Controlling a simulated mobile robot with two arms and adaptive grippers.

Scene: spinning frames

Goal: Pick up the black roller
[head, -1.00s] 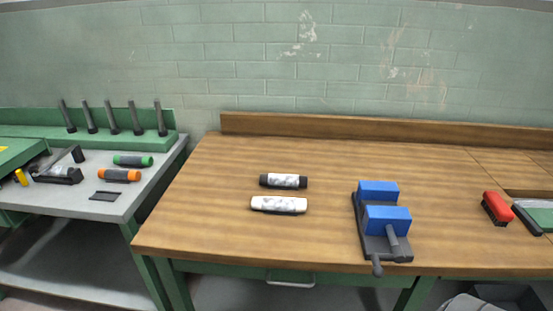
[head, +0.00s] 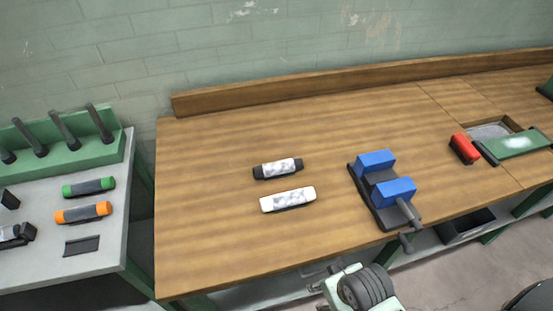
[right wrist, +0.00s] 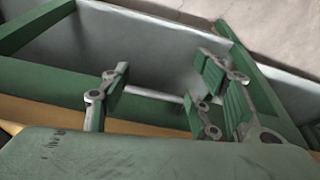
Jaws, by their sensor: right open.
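The black roller (head: 278,168), with black ends and a pale, mottled middle, lies on the wooden workbench (head: 215,235) in the head view. A white roller (head: 288,200) lies just in front of it. My right gripper (head: 321,274) shows at the bottom of the head view, in front of the bench's front edge, and is apart from both rollers. In the right wrist view the right gripper (right wrist: 160,92) is open with nothing between its fingers. Neither roller shows in that view. My left gripper is not in view.
A blue and black vise (head: 383,190) stands right of the rollers. A red brush (head: 464,148) lies farther right. A grey side table (head: 105,238) at left holds a green roller (head: 89,187) and an orange roller (head: 83,213). The bench around the rollers is clear.

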